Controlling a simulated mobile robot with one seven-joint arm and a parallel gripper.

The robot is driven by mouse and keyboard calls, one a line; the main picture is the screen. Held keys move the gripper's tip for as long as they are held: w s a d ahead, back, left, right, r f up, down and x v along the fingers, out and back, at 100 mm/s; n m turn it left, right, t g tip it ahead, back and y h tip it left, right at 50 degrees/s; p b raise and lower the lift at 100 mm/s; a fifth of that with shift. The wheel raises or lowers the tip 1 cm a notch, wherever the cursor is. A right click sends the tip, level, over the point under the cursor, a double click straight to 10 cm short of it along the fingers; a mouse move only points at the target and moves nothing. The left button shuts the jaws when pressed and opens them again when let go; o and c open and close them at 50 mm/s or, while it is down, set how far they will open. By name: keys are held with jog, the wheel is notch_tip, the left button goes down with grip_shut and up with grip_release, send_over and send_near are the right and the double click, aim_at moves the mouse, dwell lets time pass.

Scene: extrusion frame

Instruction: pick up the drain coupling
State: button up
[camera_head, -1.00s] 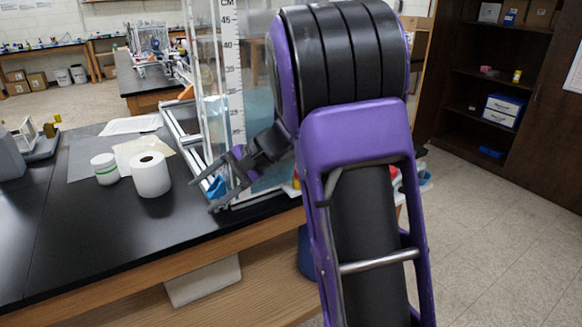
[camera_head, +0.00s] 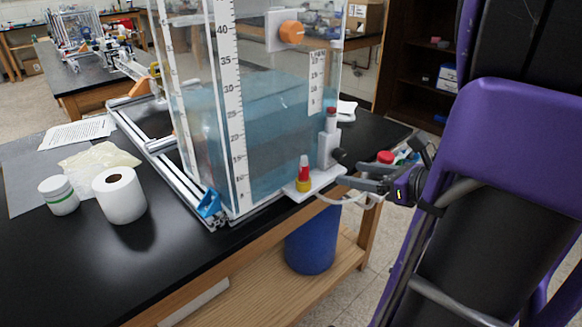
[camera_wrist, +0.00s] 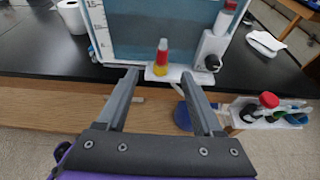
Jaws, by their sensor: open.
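A small upright fitting with a red top and yellow base (camera_head: 304,175) stands on a white ledge (camera_head: 316,184) at the water tank's front lower corner. I take it for the drain coupling, though I cannot be sure. It also shows in the wrist view (camera_wrist: 162,58), ahead of and roughly between my finger ends. My gripper (camera_head: 347,174) is open and empty, just right of the ledge in the head view. In the wrist view my gripper (camera_wrist: 160,74) has its fingers spread wide, pointing toward the ledge. Whether a finger touches the ledge is unclear.
The water tank (camera_head: 262,130) stands on the black bench (camera_head: 90,265). A grey block with a black knob (camera_wrist: 212,62) is right of the fitting. A caddy of coloured items (camera_wrist: 268,113) hangs at the bench edge. A blue bin (camera_head: 311,248) is below. A paper roll (camera_head: 119,196) stands left.

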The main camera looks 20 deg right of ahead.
aim_at(307, 165)
jog(key=b+x, duration=0.1)
jog(key=x, duration=1.1)
jog(key=shift+d+f, duration=0.1)
jog(key=x, duration=0.5)
jog(key=shift+d+f+b, duration=0.1)
jog(key=shift+d+b, duration=0.2)
jog(key=shift+b, duration=0.05)
jog(key=shift+c, duration=0.3)
grip_shut()
